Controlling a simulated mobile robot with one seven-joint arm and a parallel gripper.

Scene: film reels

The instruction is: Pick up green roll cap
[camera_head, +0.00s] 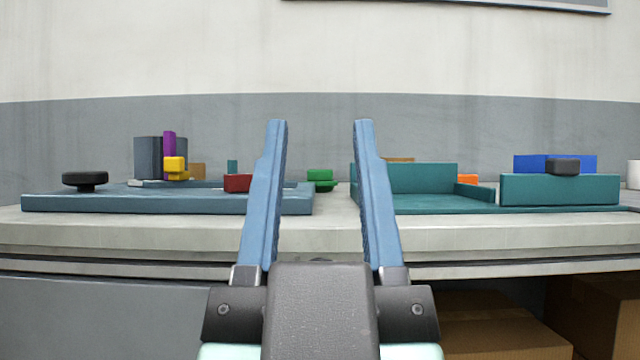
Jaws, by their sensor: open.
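A small green piece (320,176), which I take for the green roll cap, sits on the grey table (333,232) near the middle of the view. It has a block-like top over a thin, wider lower part. My gripper (320,122) is open and empty, its two long blue fingers pointing forward. The green piece shows in the gap between the fingers, beyond and apart from them. The fingers cover part of the blue-grey board on the left and part of the teal tray on the right.
Left, a blue-grey board (160,203) lies near a black knob (85,181), a yellow piece (175,165), a purple upright piece (169,145) and a red block (238,183). Right stand a teal tray (430,205) and a teal block (560,189) topped by a dark cap (562,167). A wall closes the back.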

